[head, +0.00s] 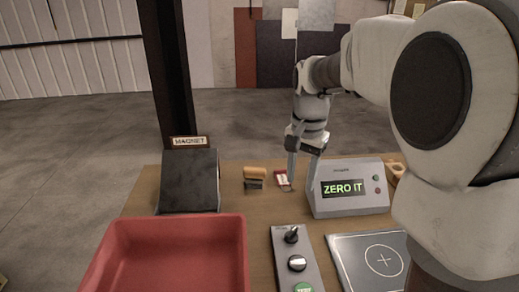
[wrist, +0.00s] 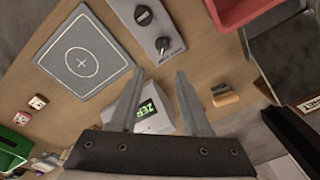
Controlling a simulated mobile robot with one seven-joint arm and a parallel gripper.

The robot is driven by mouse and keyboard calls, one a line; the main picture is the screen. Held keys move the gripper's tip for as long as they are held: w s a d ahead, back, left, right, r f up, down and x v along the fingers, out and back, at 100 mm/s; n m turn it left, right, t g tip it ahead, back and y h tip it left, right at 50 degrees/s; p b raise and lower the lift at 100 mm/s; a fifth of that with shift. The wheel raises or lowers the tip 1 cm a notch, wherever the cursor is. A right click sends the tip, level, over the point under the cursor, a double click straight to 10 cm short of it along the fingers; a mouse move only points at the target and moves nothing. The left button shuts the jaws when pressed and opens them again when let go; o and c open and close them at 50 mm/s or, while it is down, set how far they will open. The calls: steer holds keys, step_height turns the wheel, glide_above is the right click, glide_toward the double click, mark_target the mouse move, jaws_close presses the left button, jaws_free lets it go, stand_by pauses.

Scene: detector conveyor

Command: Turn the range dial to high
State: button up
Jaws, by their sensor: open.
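A narrow grey control panel (head: 281,246) lies on the bench at the front centre. The range dial appears to be its black round knob with a white pointer bar (head: 297,263), which lies roughly sideways. Its scale marks are too small to read. The dial (wrist: 143,16) and panel (wrist: 122,8) also show at the top of the wrist view. My gripper (head: 302,170) is open and empty, pointing down above the back of the bench, behind and apart from the panel. Its two fingers (wrist: 160,73) show in the wrist view with nothing gripped.
A black lever (head: 291,234) and a green button (head: 303,287) flank the dial. A display box (head: 328,208) reads "ZERO IT". A plate with a cross (head: 340,247), a red tray (head: 238,248), a dark magnet block (head: 190,183) and a wooden-handled brush (head: 255,174) surround it.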

mark_target(292, 231)
steer(key=shift+m+g, duration=0.4)
steer(key=shift+m, duration=0.2)
steer(key=w+f, duration=0.1)
steer(key=f, duration=0.5)
steer(key=w+f+b, duration=0.1)
steer(key=f, duration=0.6)
steer(key=w+f+b, duration=0.1)
steer(key=f, duration=0.6)
steer(key=shift+f, duration=0.2)
jaws_close()
